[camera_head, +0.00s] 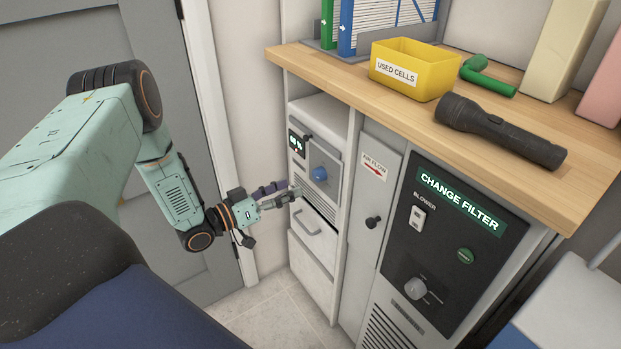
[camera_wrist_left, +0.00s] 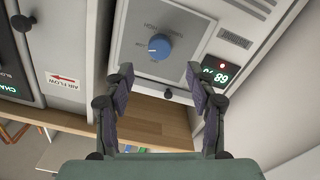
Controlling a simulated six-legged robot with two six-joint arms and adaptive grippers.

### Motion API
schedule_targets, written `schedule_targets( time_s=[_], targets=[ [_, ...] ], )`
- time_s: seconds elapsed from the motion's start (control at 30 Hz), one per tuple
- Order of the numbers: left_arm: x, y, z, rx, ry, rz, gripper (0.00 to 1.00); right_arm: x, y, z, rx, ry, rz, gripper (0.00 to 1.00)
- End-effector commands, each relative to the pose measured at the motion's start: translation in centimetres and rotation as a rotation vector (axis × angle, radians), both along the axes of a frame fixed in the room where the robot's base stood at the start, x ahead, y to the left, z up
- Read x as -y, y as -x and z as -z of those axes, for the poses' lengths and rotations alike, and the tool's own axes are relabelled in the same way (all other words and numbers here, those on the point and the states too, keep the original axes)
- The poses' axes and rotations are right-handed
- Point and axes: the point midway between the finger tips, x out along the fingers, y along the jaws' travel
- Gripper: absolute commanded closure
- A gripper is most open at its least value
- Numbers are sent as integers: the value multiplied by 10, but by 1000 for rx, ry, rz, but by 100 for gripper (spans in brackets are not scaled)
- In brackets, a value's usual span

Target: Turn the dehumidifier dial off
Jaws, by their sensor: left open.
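The dehumidifier (camera_head: 308,232) is a white unit set under the wooden counter. Its round blue dial (camera_head: 319,174) sits on a grey panel beside a small dark display (camera_head: 296,143) with lit digits. My left gripper (camera_head: 288,191) is open and empty, just in front of the unit and a little below-left of the dial. In the left wrist view the dial (camera_wrist_left: 160,46) shows upside down, beyond and between the two spread fingers (camera_wrist_left: 159,80), with a gap to them. A red light glows by the display (camera_wrist_left: 215,75). My right gripper is out of view.
Right of the unit stand a narrow door with an air flow label (camera_head: 374,166) and a black filter panel (camera_head: 450,245) with a grey knob. The counter (camera_head: 400,110) above holds a yellow bin (camera_head: 415,68) and a flashlight (camera_head: 500,130). A drawer handle (camera_head: 306,223) sticks out below.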

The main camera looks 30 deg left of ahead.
Motion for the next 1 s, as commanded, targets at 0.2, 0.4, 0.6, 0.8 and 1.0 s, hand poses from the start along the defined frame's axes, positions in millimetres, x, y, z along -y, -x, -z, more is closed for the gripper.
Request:
schedule_targets(
  time_s=[0.2, 0.4, 0.6, 0.8, 1.0],
  targets=[
    [13, -30, 3, 2, -3, 4, 43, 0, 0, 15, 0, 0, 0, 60],
    [23, -57, 2, 1, -3, 4, 43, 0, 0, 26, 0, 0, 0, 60],
    [27, -70, 1, 0, -1, 4, 43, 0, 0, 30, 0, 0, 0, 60],
    [27, -72, 0, -1, -2, 2, 43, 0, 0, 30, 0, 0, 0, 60],
    [27, -71, 0, -1, -2, 2, 54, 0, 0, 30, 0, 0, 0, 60]
  ],
)
